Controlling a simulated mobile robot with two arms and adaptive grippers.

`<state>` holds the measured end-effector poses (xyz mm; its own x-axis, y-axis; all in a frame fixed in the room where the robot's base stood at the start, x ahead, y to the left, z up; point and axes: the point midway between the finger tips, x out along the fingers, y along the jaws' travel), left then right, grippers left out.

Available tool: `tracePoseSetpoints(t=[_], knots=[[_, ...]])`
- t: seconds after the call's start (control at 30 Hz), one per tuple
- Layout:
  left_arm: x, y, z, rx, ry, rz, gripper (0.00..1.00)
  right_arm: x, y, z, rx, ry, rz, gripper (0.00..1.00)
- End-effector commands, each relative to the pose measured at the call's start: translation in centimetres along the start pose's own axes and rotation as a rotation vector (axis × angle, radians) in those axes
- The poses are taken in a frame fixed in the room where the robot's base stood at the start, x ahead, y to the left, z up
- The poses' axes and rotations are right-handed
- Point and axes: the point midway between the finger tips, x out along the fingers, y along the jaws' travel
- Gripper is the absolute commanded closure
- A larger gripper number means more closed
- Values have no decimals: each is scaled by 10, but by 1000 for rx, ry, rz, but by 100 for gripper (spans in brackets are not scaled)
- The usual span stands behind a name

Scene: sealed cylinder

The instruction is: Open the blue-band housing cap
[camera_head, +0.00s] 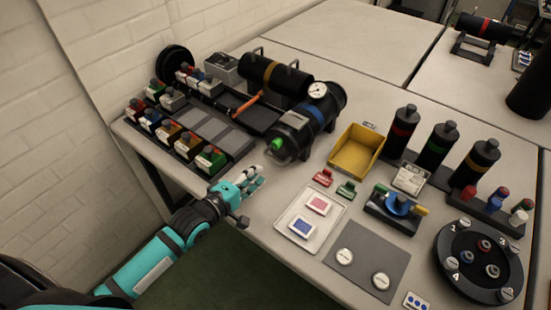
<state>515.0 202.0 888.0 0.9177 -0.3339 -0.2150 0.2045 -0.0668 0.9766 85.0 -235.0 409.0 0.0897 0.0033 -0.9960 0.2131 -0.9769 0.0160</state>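The blue-band housing (316,112) is a black cylinder lying on the table, with a blue band and a round white gauge (317,90) on top. Its cap (281,151) is the dark near-left end, with a green part (277,144) on it; it sits on the housing. My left gripper (256,176) is teal with pale fingertips. It is just short of the cap, lower left of it, apart from it. Its fingers look spread and empty. My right gripper is out of view.
A yellow-band cylinder (256,70) lies behind the housing. A rack of small coloured blocks (180,138) stands left. A yellow bin (357,149), a white tray (301,232), upright black cylinders (440,144) and a round dark carousel (452,285) are on the right. Bare table lies below the cap.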

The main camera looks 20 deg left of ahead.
Motion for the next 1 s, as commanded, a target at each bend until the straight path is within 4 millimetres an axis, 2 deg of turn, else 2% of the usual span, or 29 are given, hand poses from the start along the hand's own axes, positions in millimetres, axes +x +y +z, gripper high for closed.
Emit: tracePoseSetpoints(t=[0.03,0.2,0.4,0.6,0.87,1.0], knots=[[13,3,0,2,0,3,79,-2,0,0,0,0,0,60],[49,2,0,2,0,2,79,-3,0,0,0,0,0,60],[81,1,0,2,0,0,79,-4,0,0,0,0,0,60],[94,0,0,3,0,-1,79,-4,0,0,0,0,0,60],[95,0,1,3,-1,-1,79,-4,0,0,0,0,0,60],[95,0,0,3,0,-1,95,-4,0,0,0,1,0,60]])
